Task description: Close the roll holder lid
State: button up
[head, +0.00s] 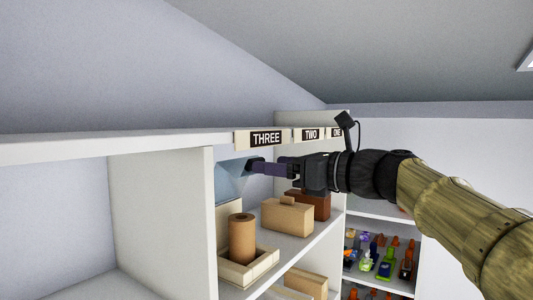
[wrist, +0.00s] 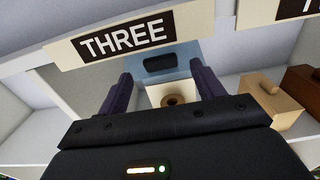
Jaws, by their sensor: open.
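The roll holder (head: 262,268) is a cream open box on the shelf under the THREE label, with a brown roll (head: 242,238) standing in it. Its light blue lid (head: 230,184) is raised behind the roll. In the wrist view the lid (wrist: 185,63) shows a dark handle (wrist: 160,63) near its top, and the roll (wrist: 173,100) is below it. My gripper (head: 255,166) is open and empty, above the roll, with its fingers pointing at the lid. In the wrist view the gripper (wrist: 163,85) has its two purple fingers spread on either side of the lid and roll. I cannot tell whether it touches the lid.
A tan box (head: 288,218) and a dark brown box (head: 314,205) stand to the right on the same shelf. The upper shelf board with the THREE label (head: 266,138) lies just above my gripper. A white divider (head: 165,205) bounds the left. Colourful items fill a far rack (head: 385,258).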

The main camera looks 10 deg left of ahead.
jog(key=p+x, duration=0.1)
jog(key=x, duration=0.2)
jog(key=shift+a, duration=0.1)
jog(key=c, duration=1.4)
jog(key=shift+f, duration=0.1)
jog(key=shift+b, duration=0.35)
